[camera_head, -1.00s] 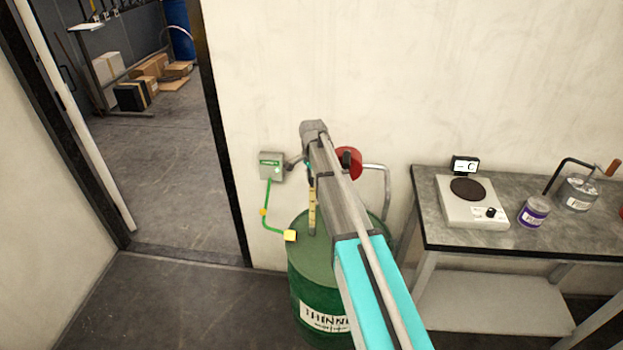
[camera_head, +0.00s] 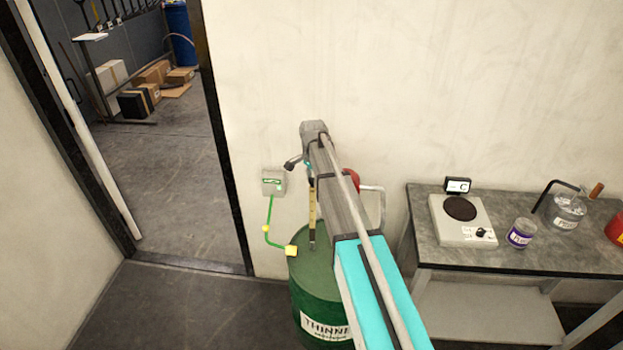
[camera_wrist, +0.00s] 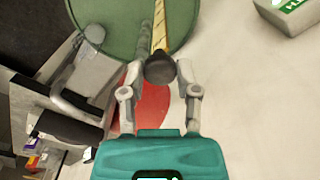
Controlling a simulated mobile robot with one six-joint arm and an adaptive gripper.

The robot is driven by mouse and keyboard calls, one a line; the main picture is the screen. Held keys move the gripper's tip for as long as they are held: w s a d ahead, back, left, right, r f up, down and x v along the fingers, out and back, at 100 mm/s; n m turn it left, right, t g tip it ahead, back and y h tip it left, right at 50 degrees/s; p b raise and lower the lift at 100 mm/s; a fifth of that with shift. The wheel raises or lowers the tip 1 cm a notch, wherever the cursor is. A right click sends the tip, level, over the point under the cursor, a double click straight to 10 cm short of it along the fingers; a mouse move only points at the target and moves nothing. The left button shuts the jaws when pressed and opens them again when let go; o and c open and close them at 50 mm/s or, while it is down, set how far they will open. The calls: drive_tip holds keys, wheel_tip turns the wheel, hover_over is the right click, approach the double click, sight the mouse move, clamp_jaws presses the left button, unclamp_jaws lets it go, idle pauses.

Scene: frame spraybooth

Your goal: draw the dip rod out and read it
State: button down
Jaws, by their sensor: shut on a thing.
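The dip rod (camera_head: 313,211) is a thin yellow stick with markings too small to read. It stands upright over the top of a green drum (camera_head: 318,290) labelled THINNER. Its lower part looks grey close to the lid; I cannot tell whether its tip is still inside the drum. In the wrist view the rod (camera_wrist: 159,28) ends in a dark round knob (camera_wrist: 160,70). My gripper (camera_wrist: 159,76) is shut on this knob, one finger on each side. In the head view my arm mostly hides the gripper.
A green cable with a yellow clamp (camera_head: 291,250) runs from the drum to a grey wall box (camera_head: 273,183). A bench (camera_head: 420,215) at the right bears a hot plate (camera_head: 463,222) and a purple-labelled tin (camera_head: 521,233). An open doorway is at the left.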

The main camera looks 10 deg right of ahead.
drive_tip(key=shift+w, duration=0.1)
drive_tip(key=shift+c, duration=1.7)
unclamp_jaws()
drive_tip(key=shift+r, duration=0.1)
